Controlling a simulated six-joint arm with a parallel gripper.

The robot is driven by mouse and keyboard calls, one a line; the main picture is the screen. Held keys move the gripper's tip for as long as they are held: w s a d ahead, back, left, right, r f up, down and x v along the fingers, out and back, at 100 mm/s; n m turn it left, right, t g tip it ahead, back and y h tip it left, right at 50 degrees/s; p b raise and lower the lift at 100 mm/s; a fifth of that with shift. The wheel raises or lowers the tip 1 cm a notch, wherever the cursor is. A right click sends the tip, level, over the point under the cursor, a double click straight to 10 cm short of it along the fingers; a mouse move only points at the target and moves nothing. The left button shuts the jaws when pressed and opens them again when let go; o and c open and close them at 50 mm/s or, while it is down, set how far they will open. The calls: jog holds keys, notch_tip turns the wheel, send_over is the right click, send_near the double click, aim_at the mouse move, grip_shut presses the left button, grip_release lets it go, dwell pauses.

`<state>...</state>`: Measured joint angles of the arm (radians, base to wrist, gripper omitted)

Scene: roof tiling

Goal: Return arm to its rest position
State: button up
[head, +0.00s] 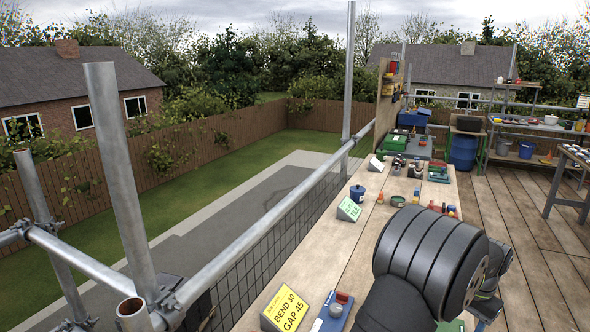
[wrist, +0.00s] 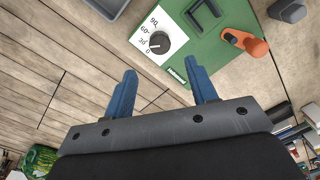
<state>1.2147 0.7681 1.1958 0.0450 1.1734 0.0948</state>
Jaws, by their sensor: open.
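In the wrist view my gripper (wrist: 163,88) shows two blue fingers spread apart with nothing between them. It is open and empty, above a wooden surface. A green device (wrist: 215,42) with a black dial (wrist: 160,43) on a white scale marked 0, 30, 60, 90 lies past the fingertips. The gripper is apart from it as far as I can tell. In the head view my dark arm fills the lower right, and the gripper itself does not show clearly there.
A yellow sign (head: 286,308) reading "BEND 30 GAP 45" stands on the wooden bench (head: 318,262). A green sign (head: 349,209), a blue pot (head: 357,193) and several tools stand farther along. Scaffold rails (head: 262,226) run along the left. The plank deck (head: 530,230) at right is mostly clear.

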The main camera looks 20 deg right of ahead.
jog(key=f, duration=0.8)
jog(key=shift+w, duration=0.2)
jog(key=n, duration=0.8)
jog(key=shift+r, duration=0.1)
notch_tip(320, 180, up, 8)
jog(key=shift+d+r, duration=0.1)
